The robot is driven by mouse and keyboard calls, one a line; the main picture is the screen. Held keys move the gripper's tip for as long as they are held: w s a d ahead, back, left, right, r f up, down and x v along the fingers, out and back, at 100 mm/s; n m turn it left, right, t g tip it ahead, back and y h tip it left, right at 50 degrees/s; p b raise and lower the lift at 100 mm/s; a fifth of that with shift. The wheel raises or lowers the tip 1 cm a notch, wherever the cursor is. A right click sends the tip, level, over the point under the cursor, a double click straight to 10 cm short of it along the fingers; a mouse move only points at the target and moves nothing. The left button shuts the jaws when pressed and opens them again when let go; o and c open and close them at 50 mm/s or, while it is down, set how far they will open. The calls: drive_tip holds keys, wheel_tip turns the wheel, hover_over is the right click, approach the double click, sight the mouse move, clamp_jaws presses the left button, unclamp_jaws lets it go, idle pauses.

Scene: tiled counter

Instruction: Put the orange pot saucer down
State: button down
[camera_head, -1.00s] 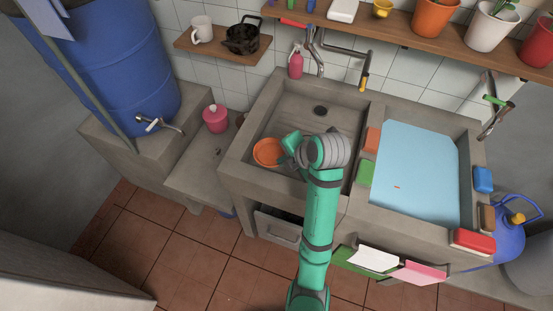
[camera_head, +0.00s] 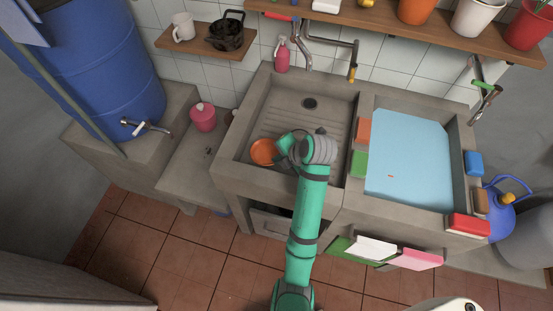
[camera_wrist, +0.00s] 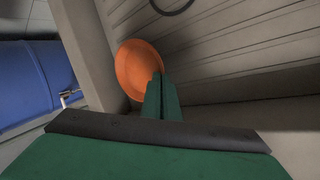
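The orange pot saucer (camera_head: 262,152) is over the left basin of the concrete sink, near its left wall. In the wrist view the saucer (camera_wrist: 136,66) appears tilted, with its right edge at my green fingertips. My gripper (camera_head: 282,148) reaches it from the right in the head view. In the wrist view the fingers (camera_wrist: 161,92) are close together and appear shut on the saucer's rim. Part of the rim is hidden behind them. I cannot tell whether the saucer touches the basin floor or wall.
The ribbed basin floor (camera_head: 285,125) is clear around the drain (camera_head: 310,103). The right basin holds a light blue surface (camera_head: 410,155), with sponges on its edges. A pink pot (camera_head: 203,117) stands on the ledge to the left, and a pink bottle (camera_head: 283,56) behind the sink.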

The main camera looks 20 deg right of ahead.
drive_tip(key=shift+a+f, duration=0.15)
drive_tip(key=shift+f, duration=0.4)
drive_tip(key=shift+s+a+f, duration=0.1)
drive_tip(key=shift+s+a, duration=0.05)
drive_tip(key=shift+a, duration=0.2)
drive_tip(key=c, duration=2.3)
unclamp_jaws()
drive_tip(key=shift+d, duration=0.15)
